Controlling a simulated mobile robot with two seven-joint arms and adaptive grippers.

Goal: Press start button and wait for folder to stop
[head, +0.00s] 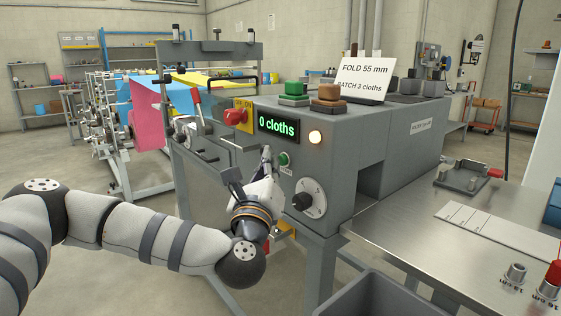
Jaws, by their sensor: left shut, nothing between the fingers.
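The grey folder machine (345,128) stands in the middle of the head view. Its green display (279,125) reads "0 cloths". A round light (315,137) on its front glows warm white. A small green button (284,158) sits below the display, taken to be the start button. My left gripper (266,155) is shut and empty, with its tips just left of the green button; I cannot tell whether they touch the panel. My right gripper is not in view.
A dial (309,198) and a red switch on yellow (237,117) are on the front. A card (362,78) reads "FOLD 55 mm, BATCH 3 cloths". A steel table (480,235) lies right, a grey bin (375,297) below. Pink, blue and yellow cloth hangs left.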

